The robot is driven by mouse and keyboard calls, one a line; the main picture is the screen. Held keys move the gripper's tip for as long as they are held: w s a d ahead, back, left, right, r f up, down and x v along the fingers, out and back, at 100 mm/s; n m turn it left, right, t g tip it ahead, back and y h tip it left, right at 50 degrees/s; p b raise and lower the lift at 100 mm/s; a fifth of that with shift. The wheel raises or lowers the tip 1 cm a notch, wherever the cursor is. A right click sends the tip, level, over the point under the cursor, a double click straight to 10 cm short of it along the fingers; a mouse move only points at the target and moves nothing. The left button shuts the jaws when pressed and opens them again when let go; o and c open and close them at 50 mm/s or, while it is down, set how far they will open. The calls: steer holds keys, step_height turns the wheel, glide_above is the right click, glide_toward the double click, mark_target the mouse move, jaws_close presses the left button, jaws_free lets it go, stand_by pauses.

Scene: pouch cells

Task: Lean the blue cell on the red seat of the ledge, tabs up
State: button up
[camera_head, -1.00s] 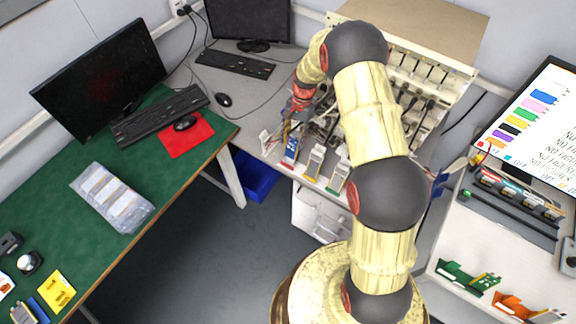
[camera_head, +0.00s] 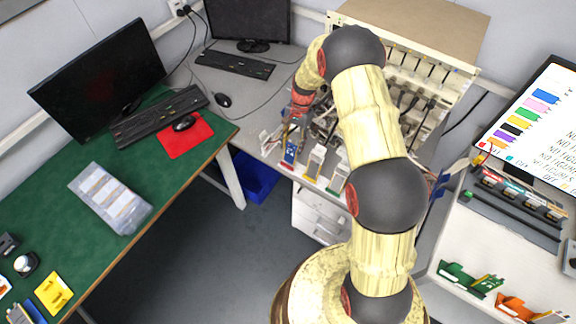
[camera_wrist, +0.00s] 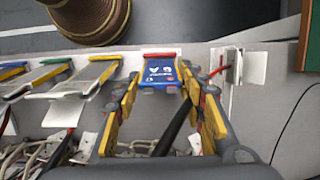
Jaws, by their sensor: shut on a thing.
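The blue cell (camera_wrist: 158,76) is a flat pouch with white markings. In the wrist view it sits between the fingertips of my gripper (camera_wrist: 160,82), which is shut on it. The red seat (camera_wrist: 160,55) shows as a red strip at the cell's far edge, but I cannot tell whether they touch. In the head view the blue cell (camera_head: 290,152) stands roughly upright at the front of the ledge (camera_head: 299,176), just above the red seat (camera_head: 286,165). My gripper (camera_head: 299,112) is above it, partly hidden by my arm. The cell's tabs are not clear.
Pale cells stand beside it at the yellow seat (camera_head: 311,178) and green seat (camera_head: 335,188). A white bracket (camera_wrist: 228,66) is close to the right finger. Cables and a rack (camera_head: 440,90) are behind. A blue bin (camera_head: 255,178) is below the bench.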

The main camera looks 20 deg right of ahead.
steer(key=shift+b+x, duration=0.35)
steer(key=shift+x, duration=0.45)
steer(key=o, duration=0.9)
steer(key=shift+c, duration=0.2)
steer(key=shift+o, duration=1.3)
steer(key=shift+p+v, duration=2)
steer(key=shift+v, duration=1.8)
step_height(320, 180, up, 4)
steer(key=shift+f+p, duration=0.1)
steer(key=shift+p, duration=1)
